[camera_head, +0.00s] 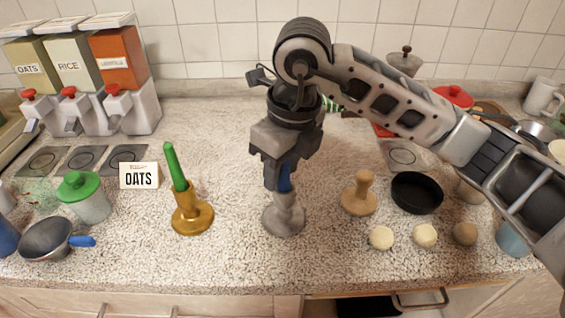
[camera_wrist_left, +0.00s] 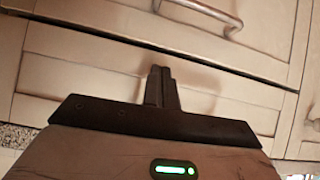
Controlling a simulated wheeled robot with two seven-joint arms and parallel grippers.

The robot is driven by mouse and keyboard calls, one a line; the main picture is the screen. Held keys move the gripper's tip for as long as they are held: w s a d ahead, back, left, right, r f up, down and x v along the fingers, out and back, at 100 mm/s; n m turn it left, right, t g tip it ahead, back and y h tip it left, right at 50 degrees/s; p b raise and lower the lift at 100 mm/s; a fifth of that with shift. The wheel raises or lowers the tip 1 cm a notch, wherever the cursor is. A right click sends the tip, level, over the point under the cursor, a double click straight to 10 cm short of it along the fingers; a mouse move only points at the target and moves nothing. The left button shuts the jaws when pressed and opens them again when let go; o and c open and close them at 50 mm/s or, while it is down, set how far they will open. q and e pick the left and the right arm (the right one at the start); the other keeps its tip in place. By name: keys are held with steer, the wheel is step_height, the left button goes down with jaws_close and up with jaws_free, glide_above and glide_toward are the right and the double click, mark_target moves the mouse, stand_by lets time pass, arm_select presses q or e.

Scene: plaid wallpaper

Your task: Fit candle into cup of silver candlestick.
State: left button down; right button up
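The silver candlestick (camera_head: 284,218) stands upright on the counter, right of the brass one. My right gripper (camera_head: 279,180) points down just over it and is shut on a blue candle (camera_head: 286,179). Only a short blue piece shows between the fingers; the rest is hidden by the gripper. The candle's lower end is at the candlestick's cup, but I cannot tell if it is inside. My left gripper (camera_wrist_left: 161,85) is outside the head view; in the left wrist view its fingers are together and empty, in front of drawer fronts.
A brass candlestick (camera_head: 192,216) with a green candle (camera_head: 175,166) stands to the left. A wooden stamper (camera_head: 359,196), a black pan (camera_head: 417,192) and several round pieces lie to the right. Dispensers (camera_head: 131,112) are at the back left.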

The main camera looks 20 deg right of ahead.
step_height(320, 180, up, 12)
steer(key=s+d, duration=0.1)
steer(key=shift+s, duration=0.25)
steer(key=shift+r, duration=0.1)
stand_by(0.4)
